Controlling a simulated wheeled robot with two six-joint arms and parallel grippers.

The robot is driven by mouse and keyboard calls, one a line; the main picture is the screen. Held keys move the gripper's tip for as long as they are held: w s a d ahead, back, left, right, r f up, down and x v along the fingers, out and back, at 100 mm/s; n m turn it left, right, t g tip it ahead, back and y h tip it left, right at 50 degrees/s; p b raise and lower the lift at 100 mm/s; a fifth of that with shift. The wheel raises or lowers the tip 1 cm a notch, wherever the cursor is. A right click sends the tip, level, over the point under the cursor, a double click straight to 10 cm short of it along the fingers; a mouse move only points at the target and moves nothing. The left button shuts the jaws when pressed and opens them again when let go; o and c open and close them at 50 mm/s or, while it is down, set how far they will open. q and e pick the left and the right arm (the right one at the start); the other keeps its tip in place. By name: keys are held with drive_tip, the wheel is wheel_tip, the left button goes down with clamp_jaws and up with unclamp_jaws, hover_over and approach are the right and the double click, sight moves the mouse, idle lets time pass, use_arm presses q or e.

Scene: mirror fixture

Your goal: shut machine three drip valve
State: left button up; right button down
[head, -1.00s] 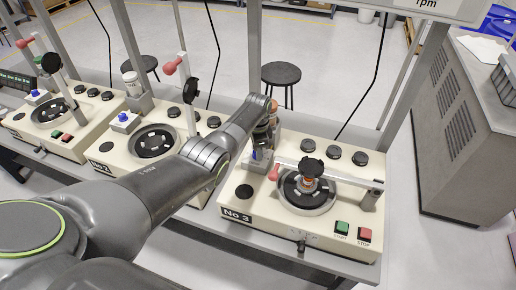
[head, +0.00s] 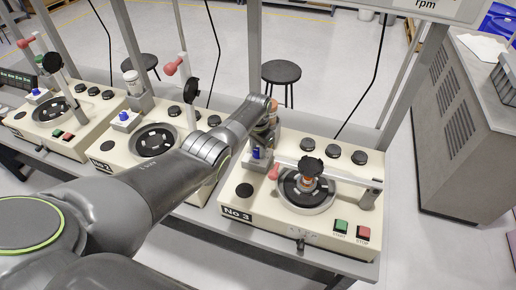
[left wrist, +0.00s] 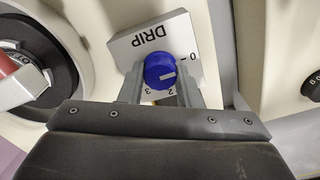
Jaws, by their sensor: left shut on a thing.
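The drip valve of machine No 3 has a blue knob (left wrist: 158,70) on a pale plate (left wrist: 140,42) lettered DRIP, with scale marks 0, 2 and 3 showing. The knob's white mark points to the right in the left wrist view, between 0 and 2. My left gripper (left wrist: 160,92) is shut on the knob, one finger at each side. In the head view the blue knob (head: 256,153) shows at the left rear of machine No 3 (head: 270,221), below my left wrist. My right gripper is out of view.
Machine No 3's arm with a red ball handle (head: 274,172) lies across its round dish (head: 306,193), close to the valve. Green (head: 341,226) and red (head: 363,232) buttons are at its front right. Machine No 2 (head: 116,151) stands to the left.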

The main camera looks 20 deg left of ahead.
sight(258, 150)
use_arm(q)
drive_tip(key=shift+w+r, duration=0.1)
drive_tip(key=o, duration=1)
drive_tip(key=shift+r, duration=0.35)
wheel_tip(258, 150, up, 5)
drive_tip(key=shift+f+p, duration=0.15)
drive_tip(key=shift+p, duration=0.35)
wheel_tip(258, 150, up, 12)
drive_tip(key=b, duration=0.2)
drive_tip(key=shift+b, duration=0.4)
